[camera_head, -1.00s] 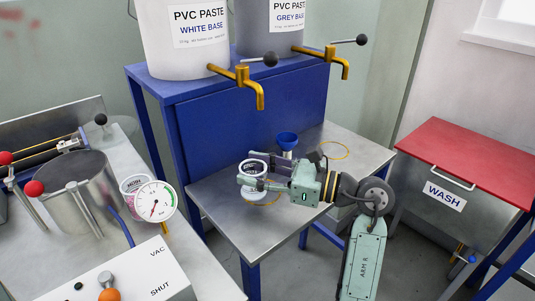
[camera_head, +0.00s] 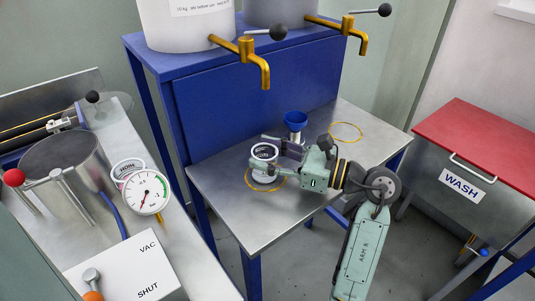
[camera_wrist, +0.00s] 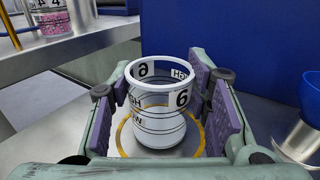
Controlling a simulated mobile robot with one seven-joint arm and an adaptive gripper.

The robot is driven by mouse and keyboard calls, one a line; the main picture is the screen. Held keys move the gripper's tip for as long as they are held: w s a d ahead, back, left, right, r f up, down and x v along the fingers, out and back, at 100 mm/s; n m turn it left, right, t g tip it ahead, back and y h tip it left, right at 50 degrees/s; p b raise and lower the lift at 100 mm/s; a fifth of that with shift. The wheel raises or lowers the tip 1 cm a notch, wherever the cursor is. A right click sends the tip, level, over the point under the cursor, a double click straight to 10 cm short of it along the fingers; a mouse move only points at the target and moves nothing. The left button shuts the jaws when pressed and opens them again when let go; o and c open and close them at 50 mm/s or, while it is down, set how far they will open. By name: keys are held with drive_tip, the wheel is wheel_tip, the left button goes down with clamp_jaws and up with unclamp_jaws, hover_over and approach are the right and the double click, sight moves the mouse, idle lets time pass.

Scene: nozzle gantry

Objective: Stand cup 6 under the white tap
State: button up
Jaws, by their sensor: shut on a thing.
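Cup 6 (camera_head: 264,160) is a white see-through cup with black print; its "6" label shows in the wrist view (camera_wrist: 160,112). It is upright, between the two purple-padded fingers of my gripper (camera_head: 272,160), which is shut on it. A yellow ring (camera_head: 249,186) is marked on the steel table, and the cup's base is inside its outline. I cannot tell whether the base touches the table. The white tap (camera_head: 265,75), brass with a black-knobbed lever, is on the white-base drum (camera_head: 185,25), above and behind the cup.
A blue funnel-topped holder (camera_head: 295,122) stands close behind my gripper. A second yellow ring (camera_head: 345,123) lies bare under the grey drum's tap (camera_head: 362,40). Another cup (camera_head: 128,168) stands behind the gauge (camera_head: 147,192) on the left bench. The table's front (camera_head: 250,225) is clear.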

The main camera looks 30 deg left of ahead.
drive_tip(key=shift+f+b, duration=0.3)
drive_tip(key=o, duration=1)
drive_tip(key=shift+r, duration=0.15)
drive_tip(key=shift+r+p, duration=0.2)
drive_tip(key=shift+p, duration=0.2)
drive_tip(key=b+v, duration=0.3)
drive_tip(key=v, duration=0.8)
drive_tip(key=shift+a+f, duration=0.1)
drive_tip(key=shift+f, duration=0.05)
drive_tip(key=shift+w+d, duration=0.15)
drive_tip(key=shift+d, duration=0.45)
